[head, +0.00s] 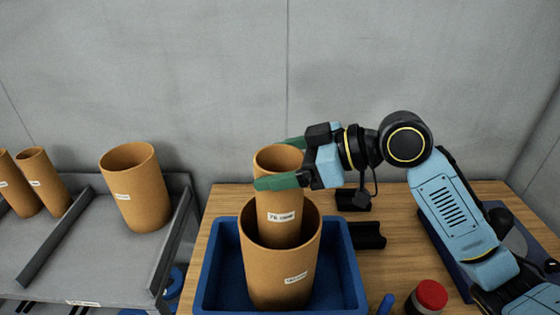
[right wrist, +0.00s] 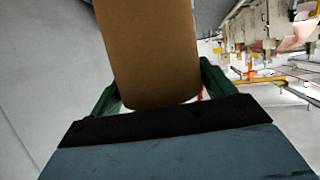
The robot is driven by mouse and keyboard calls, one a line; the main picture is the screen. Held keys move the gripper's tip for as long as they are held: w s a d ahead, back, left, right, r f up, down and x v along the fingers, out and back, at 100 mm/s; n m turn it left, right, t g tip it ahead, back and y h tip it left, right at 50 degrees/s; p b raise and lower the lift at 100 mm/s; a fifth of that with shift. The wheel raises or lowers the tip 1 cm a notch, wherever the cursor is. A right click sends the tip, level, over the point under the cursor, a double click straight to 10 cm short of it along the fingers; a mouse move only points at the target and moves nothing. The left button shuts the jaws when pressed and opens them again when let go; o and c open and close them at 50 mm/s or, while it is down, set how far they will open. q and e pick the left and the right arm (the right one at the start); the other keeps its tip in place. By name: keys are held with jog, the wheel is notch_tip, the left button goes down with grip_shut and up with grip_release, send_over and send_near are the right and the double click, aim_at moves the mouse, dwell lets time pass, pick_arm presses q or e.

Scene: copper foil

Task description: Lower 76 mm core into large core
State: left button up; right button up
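The 76 mm core (head: 278,205) is a brown cardboard tube with a white label, upright in the head view. Its lower part goes down inside the wider large core (head: 275,272), and its lower end is hidden by that core's wall. The large core stands upright in a blue tray and carries its own label. My right gripper (head: 282,164) has its green fingers on either side of the 76 mm core near its top, shut on it. The right wrist view shows the 76 mm core (right wrist: 150,50) between both fingers. My left gripper is not in view.
The blue tray (head: 348,270) sits on a wooden table (head: 228,200). Black holders (head: 367,237) and a red-capped jar (head: 430,297) are to its right. A grey rack (head: 110,250) at the left holds other brown cores (head: 135,187). A grey wall stands behind.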

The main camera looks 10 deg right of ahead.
jog(key=o, duration=0.3)
jog(key=b+v, duration=0.2)
jog(key=v, duration=1.1)
jog(key=shift+d+r, duration=0.1)
jog(key=shift+d, duration=0.1)
